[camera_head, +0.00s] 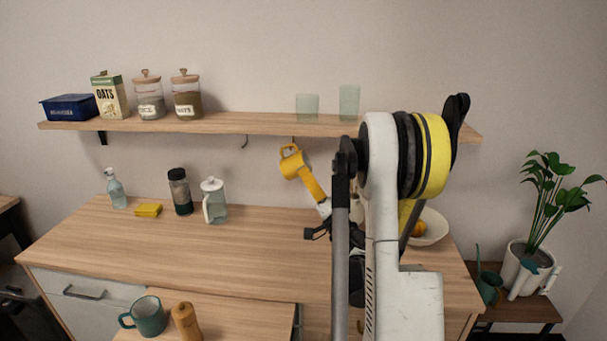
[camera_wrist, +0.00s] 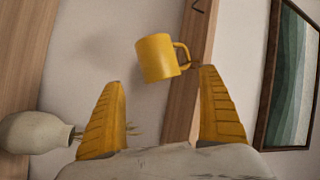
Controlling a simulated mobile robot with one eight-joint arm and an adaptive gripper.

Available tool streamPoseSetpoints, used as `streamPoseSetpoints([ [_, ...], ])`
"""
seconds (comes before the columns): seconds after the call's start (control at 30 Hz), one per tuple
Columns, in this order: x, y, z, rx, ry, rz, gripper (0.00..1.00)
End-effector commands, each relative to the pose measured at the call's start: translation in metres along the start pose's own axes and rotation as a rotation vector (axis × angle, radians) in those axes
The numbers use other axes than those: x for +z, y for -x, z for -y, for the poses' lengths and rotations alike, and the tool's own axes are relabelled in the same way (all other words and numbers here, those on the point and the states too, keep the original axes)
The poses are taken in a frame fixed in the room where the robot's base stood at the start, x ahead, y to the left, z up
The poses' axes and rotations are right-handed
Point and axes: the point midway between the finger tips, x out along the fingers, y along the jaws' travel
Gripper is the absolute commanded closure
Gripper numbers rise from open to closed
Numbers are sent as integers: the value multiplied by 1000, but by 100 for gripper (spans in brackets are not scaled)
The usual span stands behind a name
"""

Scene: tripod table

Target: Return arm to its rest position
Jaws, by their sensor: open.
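A yellow mug (camera_head: 291,165) is just under the wall shelf, handle up, left of my arm. In the wrist view the mug (camera_wrist: 156,58) appears sideways, its handle toward a hook at the shelf edge; it seems to hang there. My gripper (camera_wrist: 161,80) has its two yellow fingers spread with nothing held. The mug is beyond the fingertips and looks apart from them. In the head view my gripper (camera_head: 313,187) points up and left at the mug, just below it. My arm is stretched out over the counter.
The shelf (camera_head: 225,121) carries a blue box, an oats box, jars and glasses. The counter (camera_head: 150,245) holds bottles, a yellow sponge and a bowl (camera_head: 432,230) partly behind my arm. A teal mug (camera_head: 147,316) and a wooden mill (camera_head: 187,322) stand in front. The counter's middle is clear.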

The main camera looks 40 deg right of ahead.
Motion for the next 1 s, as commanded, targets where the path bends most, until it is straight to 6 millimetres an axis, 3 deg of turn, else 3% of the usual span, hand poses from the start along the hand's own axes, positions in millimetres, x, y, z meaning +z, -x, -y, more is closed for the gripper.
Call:
streamPoseSetpoints([
  [0.17,0,14,0,1,0,0,12],
  [0.4,1,16,0,1,1,3,12],
  [0.53,21,10,21,-5,26,65,12],
  [0.67,78,8,74,-15,101,240,12],
  [0.77,134,22,121,-14,185,419,12],
  [0.87,186,51,158,-2,277,595,12],
  [1.0,242,112,192,35,423,819,12],
])
